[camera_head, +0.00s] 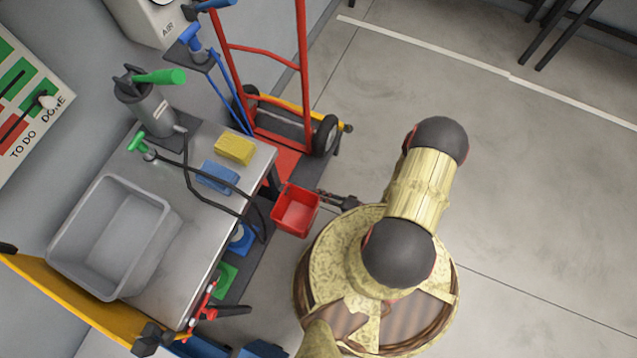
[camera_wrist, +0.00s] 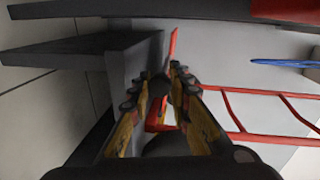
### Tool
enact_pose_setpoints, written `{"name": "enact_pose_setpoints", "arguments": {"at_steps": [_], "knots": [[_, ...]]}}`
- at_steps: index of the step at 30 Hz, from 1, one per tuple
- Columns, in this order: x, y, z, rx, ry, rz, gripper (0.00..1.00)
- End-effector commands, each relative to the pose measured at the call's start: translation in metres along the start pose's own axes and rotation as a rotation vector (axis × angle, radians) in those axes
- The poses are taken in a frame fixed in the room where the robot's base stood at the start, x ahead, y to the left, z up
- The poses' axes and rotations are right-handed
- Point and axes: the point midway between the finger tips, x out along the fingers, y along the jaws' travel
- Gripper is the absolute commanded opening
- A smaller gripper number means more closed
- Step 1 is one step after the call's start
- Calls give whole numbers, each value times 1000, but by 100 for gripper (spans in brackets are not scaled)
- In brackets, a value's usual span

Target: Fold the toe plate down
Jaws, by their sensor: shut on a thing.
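The red hand truck (camera_head: 270,62) stands at the top of the head view, behind the bench. A flat red plate at its foot (camera_head: 272,160), apparently the toe plate, shows between the wheels and the bench corner; its angle is hard to tell. My gripper (camera_head: 324,195) is right beside a red open-topped bin (camera_head: 297,212). In the wrist view, my gripper (camera_wrist: 158,86) is shut around a small dark round piece, with a thin red edge (camera_wrist: 172,48) just behind it. I cannot tell what that piece belongs to. The truck's red rails (camera_wrist: 275,95) show at right there.
The bench (camera_head: 190,235) holds a grey tub (camera_head: 115,237), a yellow block (camera_head: 234,149), a blue block (camera_head: 218,177) and a grey canister (camera_head: 150,108) with a dark hose. A wheel (camera_head: 326,135) stands near my gripper. The floor at right (camera_head: 540,180) is clear.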

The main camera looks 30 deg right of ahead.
Motion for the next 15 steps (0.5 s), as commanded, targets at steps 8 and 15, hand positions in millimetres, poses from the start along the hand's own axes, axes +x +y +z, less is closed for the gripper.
{"name": "enact_pose_setpoints", "arguments": {"at_steps": [8,15], "knots": [[2,14,0,-88,13,1,0],[2,17,0,-106,15,5,0]]}}
